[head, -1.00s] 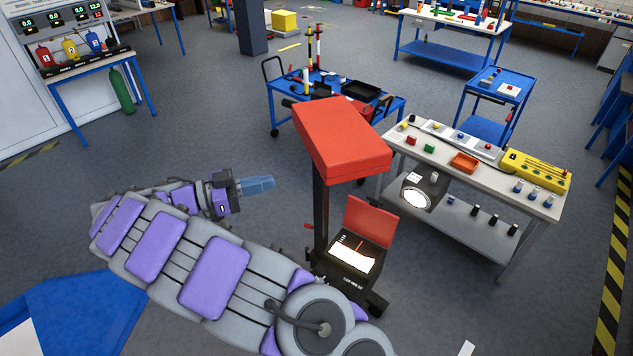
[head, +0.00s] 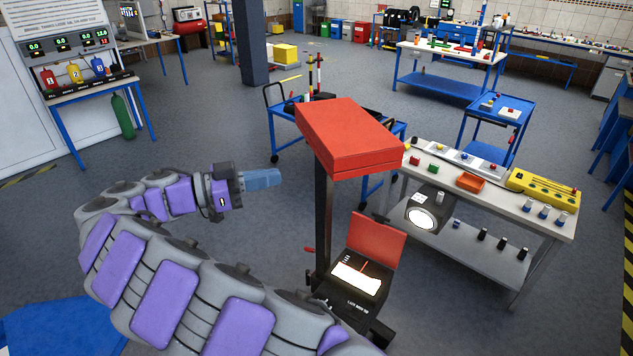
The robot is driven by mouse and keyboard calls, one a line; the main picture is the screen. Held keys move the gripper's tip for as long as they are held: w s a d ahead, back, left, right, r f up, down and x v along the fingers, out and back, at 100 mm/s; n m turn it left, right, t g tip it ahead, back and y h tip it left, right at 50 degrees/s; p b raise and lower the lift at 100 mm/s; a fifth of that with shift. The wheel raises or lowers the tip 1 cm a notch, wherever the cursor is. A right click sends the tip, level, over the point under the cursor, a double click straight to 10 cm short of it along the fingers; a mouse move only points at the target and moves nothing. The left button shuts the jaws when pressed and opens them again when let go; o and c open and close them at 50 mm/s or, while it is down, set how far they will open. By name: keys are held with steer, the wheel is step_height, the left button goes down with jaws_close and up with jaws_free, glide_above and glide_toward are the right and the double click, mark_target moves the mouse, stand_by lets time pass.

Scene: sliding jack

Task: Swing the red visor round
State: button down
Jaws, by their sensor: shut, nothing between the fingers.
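The red visor (head: 350,138) is a large red box-shaped head on top of a dark upright post (head: 323,225). A black box (head: 355,285) with a lit window and a raised red flap (head: 377,238) sits lower on the post. My gripper (head: 265,179) is left of the post, a little below the visor's height in the picture. Its blue fingers are shut and empty, pointing right toward the post. A gap of floor shows between the fingertips and the post, so they are apart. The foot of the post is partly hidden by my arm.
A small red handle (head: 309,249) sticks out left of the post. A blue trolley (head: 284,128) stands behind the visor. Open floor lies left of and behind my gripper.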

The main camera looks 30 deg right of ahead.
steer(key=a+b, duration=0.2)
steer(key=b, duration=0.3)
glide_toward(327, 168)
steer(key=d, duration=0.4)
steer(key=s+d, duration=0.1)
steer(key=d, duration=0.1)
steer(key=shift+f, duration=0.1)
steer(key=shift+a, duration=0.3)
